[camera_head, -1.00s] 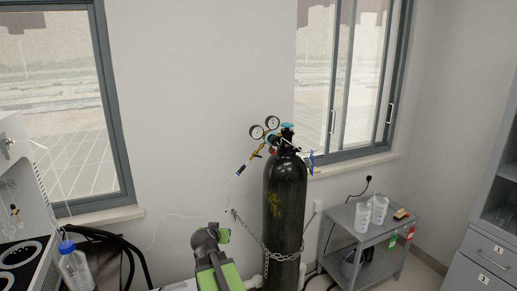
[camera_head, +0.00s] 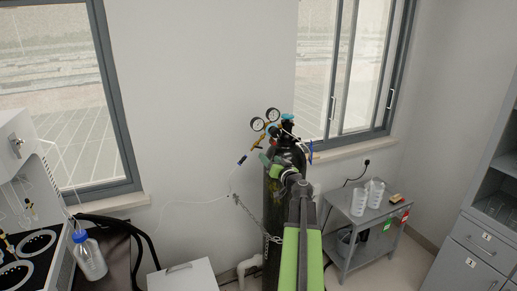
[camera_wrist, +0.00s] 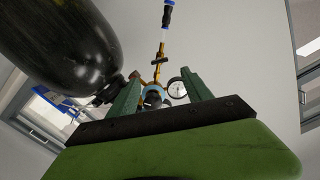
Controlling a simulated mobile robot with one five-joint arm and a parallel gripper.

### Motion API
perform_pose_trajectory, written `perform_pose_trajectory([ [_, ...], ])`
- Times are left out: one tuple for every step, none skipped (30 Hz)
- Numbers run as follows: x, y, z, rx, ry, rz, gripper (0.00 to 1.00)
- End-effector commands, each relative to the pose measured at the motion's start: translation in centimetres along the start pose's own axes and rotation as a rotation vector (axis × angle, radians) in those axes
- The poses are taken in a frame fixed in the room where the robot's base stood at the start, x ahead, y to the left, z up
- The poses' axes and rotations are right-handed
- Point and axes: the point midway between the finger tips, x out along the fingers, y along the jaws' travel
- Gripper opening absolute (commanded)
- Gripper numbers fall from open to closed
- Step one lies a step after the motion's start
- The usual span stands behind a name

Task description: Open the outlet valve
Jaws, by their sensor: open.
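A black gas cylinder (camera_head: 271,210) stands upright by the wall and fills the upper left of the wrist view (camera_wrist: 65,42). Its regulator has two round gauges (camera_head: 265,119) and a turquoise knob (camera_head: 288,118). A brass outlet fitting (camera_head: 256,146) leads down to a blue-and-black hose connector (camera_head: 241,160). In the wrist view, the brass outlet fitting (camera_wrist: 160,62) has a small dark crosspiece and lies beyond the fingertips. My gripper (camera_wrist: 162,92) is open, with a gauge, a blue ring and a dark knob showing between its fingers. I cannot tell whether it touches anything.
A chain (camera_head: 250,213) runs to the cylinder. A grey cart (camera_head: 345,222) with white beakers (camera_head: 374,194) stands to the right. A white box (camera_head: 183,277) is low to the left, and a bench with a blue-capped bottle (camera_head: 89,257) is farther left.

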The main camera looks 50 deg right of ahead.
Motion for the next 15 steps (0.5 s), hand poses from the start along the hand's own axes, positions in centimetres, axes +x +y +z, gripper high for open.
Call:
perform_pose_trajectory([
  [1.7,0.2,-0.1,0.0,0.0,-0.001,0.58],
  [2.5,0.2,-0.1,0.0,0.0,0.0,0.58],
  [3.5,0.2,-0.1,0.0,0.0,-0.001,0.58],
  [4.3,0.1,-0.1,0.0,0.0,-0.001,0.58],
  [5.1,0.2,-0.1,0.0,0.0,-0.001,0.58],
  [6.1,0.2,-0.1,0.0,0.001,0.0,0.58],
  [6.8,0.2,-0.1,0.0,0.001,0.0,0.58],
  [7.5,0.2,-0.1,0.0,0.0,-0.001,0.58],
  [8.4,0.2,-0.1,0.0,0.0,0.0,0.58],
  [9.0,0.2,-0.1,0.0,0.001,0.0,0.58],
  [9.5,0.2,-0.1,0.0,0.001,0.001,0.58],
  [10.2,0.2,-0.1,0.0,0.001,0.001,0.58],
  [10.6,0.2,-0.1,0.0,0.001,0.001,0.58],
  [11.0,0.2,-0.1,0.0,0.001,0.001,0.58],
  [11.4,0.1,-0.1,0.0,0.001,0.001,0.58],
])
